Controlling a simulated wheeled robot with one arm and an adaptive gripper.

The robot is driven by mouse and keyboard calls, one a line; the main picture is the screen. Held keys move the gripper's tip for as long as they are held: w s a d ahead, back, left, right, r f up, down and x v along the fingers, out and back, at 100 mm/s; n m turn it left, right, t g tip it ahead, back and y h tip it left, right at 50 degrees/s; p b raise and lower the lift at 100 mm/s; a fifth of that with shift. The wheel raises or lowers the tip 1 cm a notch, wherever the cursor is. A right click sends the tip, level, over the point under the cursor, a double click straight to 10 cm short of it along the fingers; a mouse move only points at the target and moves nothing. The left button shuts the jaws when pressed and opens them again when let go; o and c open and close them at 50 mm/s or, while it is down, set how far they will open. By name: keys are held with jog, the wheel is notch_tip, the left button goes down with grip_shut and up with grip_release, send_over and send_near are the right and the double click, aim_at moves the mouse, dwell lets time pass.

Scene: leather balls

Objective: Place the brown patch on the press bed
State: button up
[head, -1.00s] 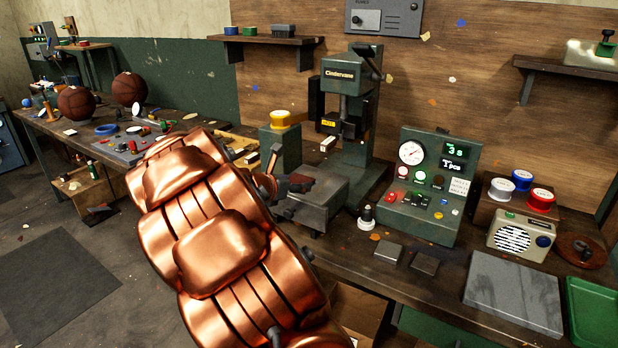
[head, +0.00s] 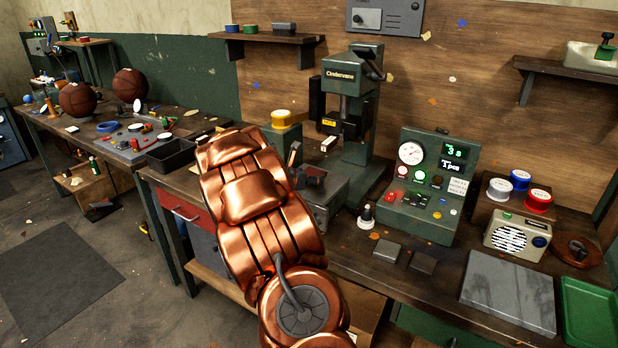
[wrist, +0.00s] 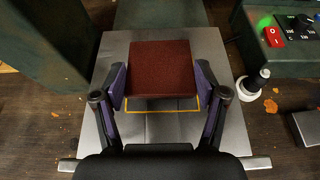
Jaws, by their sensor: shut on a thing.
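The brown patch (wrist: 160,68) is a square, dark red-brown piece in the wrist view. My gripper (wrist: 160,88) is shut on it, with a purple-padded finger at each side. The patch is over the grey metal press bed (wrist: 181,132), covering most of a yellow outline whose near edge shows. I cannot tell whether the patch touches the bed or is just above it. In the head view, my gripper (head: 311,174) is at the press bed (head: 327,202), below the head of the green press (head: 350,105). My copper arm hides part of the bed there.
The control box (head: 425,190) with gauge and buttons stands right of the press. A small black-and-white knob (head: 366,217) stands between them. Two dark blocks (head: 388,252) (head: 423,262), a grey plate (head: 508,293) and a green tray (head: 588,312) lie right. A black bin (head: 171,154) is left.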

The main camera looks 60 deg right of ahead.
jog(key=shift+f, duration=0.45)
jog(key=shift+f, duration=0.2)
jog(key=o, duration=1.1)
jog(key=shift+o, duration=0.2)
jog(key=shift+r, duration=0.1)
jog(key=shift+a+r, duration=0.1)
jog(key=shift+r, duration=0.05)
jog(key=b+v, duration=0.2)
jog(key=v, duration=0.8)
jog(key=shift+a, duration=0.25)
jog(key=shift+s+a+r, duration=0.1)
jog(key=shift+a+r, duration=0.3)
jog(key=shift+a, duration=0.2)
